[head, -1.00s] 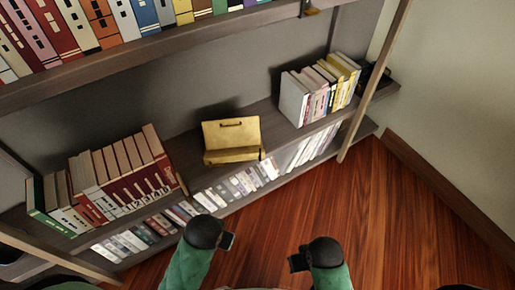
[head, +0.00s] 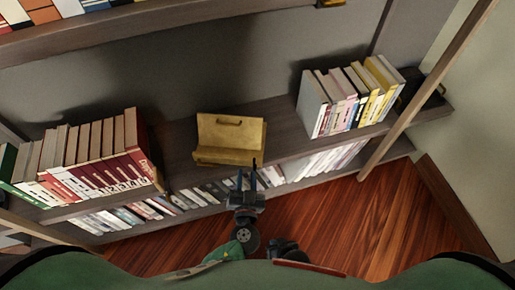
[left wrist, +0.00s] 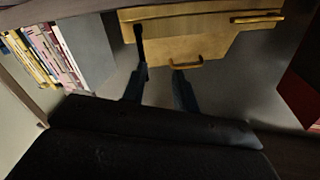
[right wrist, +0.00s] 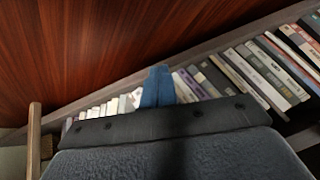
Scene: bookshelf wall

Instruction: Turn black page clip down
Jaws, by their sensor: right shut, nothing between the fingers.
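A yellow wooden holder (head: 230,138) with a slanted back board and a small handle stands on the middle shelf; the left wrist view shows it upside down (left wrist: 190,35). A small black clip (left wrist: 139,32) shows against the holder's left part in that view. My left gripper (head: 247,172) is just in front of the holder's right front end, open and empty. In the left wrist view its fingers (left wrist: 160,82) are apart, one tip overlapping the clip's end; I cannot tell whether they touch. My right gripper (right wrist: 158,85) is shut and empty, low before the bottom shelf.
Red and white books (head: 95,165) stand left of the holder, and grey, white and yellow books (head: 350,95) stand right. The lower shelf holds a row of books (head: 315,163). A slanted wooden post (head: 420,95) is at the right. Free shelf lies beside the holder.

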